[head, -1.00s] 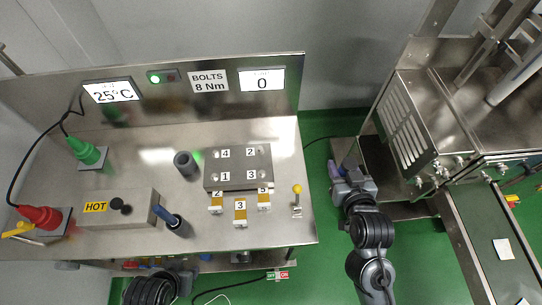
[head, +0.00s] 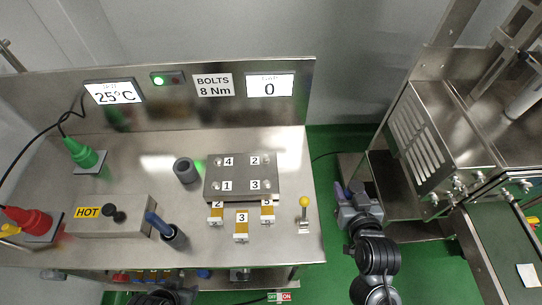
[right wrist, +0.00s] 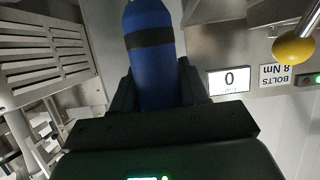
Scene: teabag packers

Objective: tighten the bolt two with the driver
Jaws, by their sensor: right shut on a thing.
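The steel block (head: 241,190) with bolts labelled 1 to 4 lies on the bench in the head view. Bolt two (head: 267,160) is at its back right corner. My right gripper (head: 345,193) is off the bench's right side, above the green floor, apart from the block. It is shut on a blue handle with a black band, seemingly the driver (right wrist: 150,60), which stands between the fingers in the right wrist view. The driver's tip is hidden. Only dark links of my left arm show at the bottom edge; its gripper is out of sight.
Another blue-handled tool (head: 158,224) leans in a dark cup. An empty-looking dark cup (head: 186,170) stands left of the block. Numbered tabs (head: 241,226) and a yellow-knobbed lever (head: 304,203) are in front. The display (head: 270,85) reads 0. A steel machine (head: 425,130) stands right.

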